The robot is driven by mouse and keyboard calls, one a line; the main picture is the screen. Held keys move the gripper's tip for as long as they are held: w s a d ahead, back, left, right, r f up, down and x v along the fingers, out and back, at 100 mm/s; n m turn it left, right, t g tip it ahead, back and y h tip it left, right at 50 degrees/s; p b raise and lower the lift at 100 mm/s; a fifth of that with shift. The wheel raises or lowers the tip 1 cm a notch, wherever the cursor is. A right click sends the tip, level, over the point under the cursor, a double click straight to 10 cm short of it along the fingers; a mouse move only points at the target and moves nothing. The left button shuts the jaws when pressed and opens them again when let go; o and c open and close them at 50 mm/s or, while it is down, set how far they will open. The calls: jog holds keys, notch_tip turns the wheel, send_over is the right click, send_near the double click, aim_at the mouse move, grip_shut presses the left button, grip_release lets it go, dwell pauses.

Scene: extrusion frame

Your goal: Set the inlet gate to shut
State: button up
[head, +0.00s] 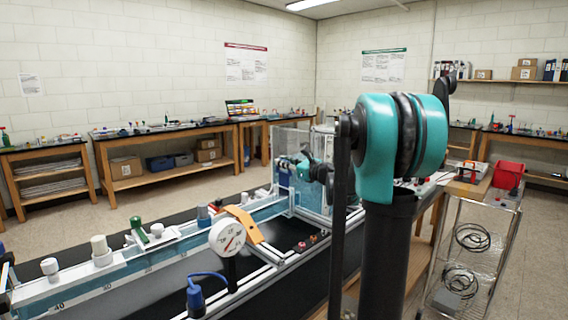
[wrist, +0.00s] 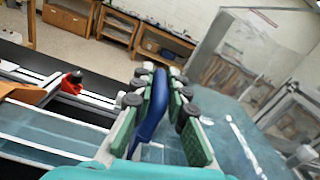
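A blue lever-like handle (wrist: 153,110) stands between the green-padded fingers of my gripper (wrist: 160,88) in the wrist view. It lies close to the left finger, and a gap shows between it and the right finger lower down. I take the handle to be the inlet gate's; no label is readable. In the head view my gripper (head: 284,162) is at the clear-walled tank (head: 290,142) at the far end of the water channel (head: 140,262). The handle cannot be made out there, and my arm hides part of the tank.
A wire cart (head: 475,240) with a red bin (head: 508,174) is at right. Open floor lies behind the channel.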

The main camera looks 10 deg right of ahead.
grip_shut()
jog(key=shift+f, duration=2.65)
jog(key=shift+s, duration=0.1)
jog(key=shift+o, duration=2)
grip_release()
jog(key=shift+f, duration=0.1)
jog(key=shift+o, duration=1.2)
jog(key=shift+d, duration=0.1)
